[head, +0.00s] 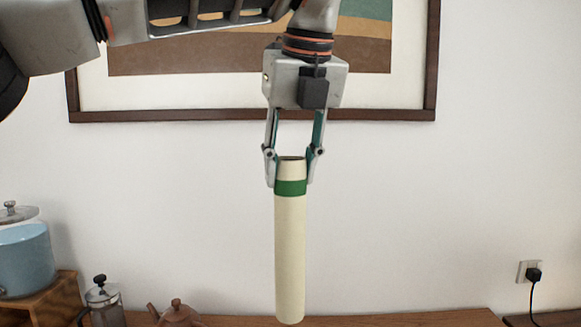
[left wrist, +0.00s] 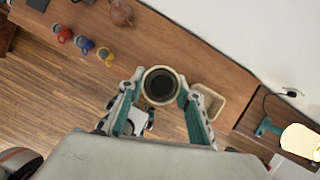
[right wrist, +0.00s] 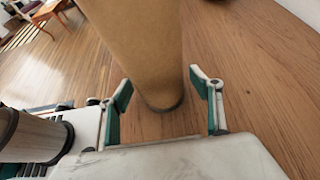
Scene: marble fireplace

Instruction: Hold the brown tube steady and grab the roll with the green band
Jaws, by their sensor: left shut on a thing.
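The cream roll with the green band (head: 290,250) hangs upright in the head view, its band near the top. My left gripper (head: 291,170) is shut on its upper end from above. In the left wrist view the dark open end of the roll (left wrist: 160,85) sits between the left fingertips. The brown tube (right wrist: 140,45) shows in the right wrist view, standing on a wooden surface; its upper end is out of frame. My right gripper (right wrist: 158,80) has a finger on each side of it, with a slim gap showing at each tip. The head view does not show the tube.
A blue pot (head: 25,260), a glass press (head: 103,300) and a brown teapot (head: 175,313) stand at the left. A framed picture (head: 260,115) hangs behind. A cream tray (left wrist: 208,102), a lamp (left wrist: 300,141) and several coloured mugs (left wrist: 82,43) show from above.

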